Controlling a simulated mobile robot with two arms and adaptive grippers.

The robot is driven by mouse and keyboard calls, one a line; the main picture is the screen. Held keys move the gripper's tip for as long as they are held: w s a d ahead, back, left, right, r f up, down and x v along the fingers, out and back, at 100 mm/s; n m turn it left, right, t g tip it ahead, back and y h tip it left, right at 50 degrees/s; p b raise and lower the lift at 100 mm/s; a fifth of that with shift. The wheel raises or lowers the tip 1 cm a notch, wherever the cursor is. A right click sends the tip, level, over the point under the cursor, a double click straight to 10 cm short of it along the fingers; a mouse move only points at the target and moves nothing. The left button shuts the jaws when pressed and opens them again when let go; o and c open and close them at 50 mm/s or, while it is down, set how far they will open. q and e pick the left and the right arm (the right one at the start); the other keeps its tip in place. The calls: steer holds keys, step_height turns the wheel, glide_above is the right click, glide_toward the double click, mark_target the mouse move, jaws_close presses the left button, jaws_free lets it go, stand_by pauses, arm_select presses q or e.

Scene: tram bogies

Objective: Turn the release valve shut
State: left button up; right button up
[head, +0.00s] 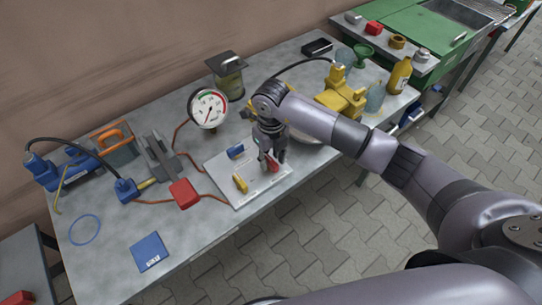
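A light board (215,168) lies on the grey workbench and carries a blue lever (235,151), a yellow lever (240,183) and a red lever (273,166). Which lever is the release valve is not marked clearly enough to read. My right gripper (273,163) points down over the right part of the board. Its fingertips are at the red lever, one on each side, and partly hide it. I cannot tell whether they press on it. My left gripper is not in view.
A round gauge (208,108) stands behind the board. A red box (184,194) with red hoses is on the left, near a blue pad (149,251). A yellow pump-like unit (343,95) and a yellow bottle (399,75) stand at the right. The front left bench is mostly clear.

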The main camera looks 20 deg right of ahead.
steer(key=shift+c, duration=0.2)
jaws_close()
stand_by(0.3)
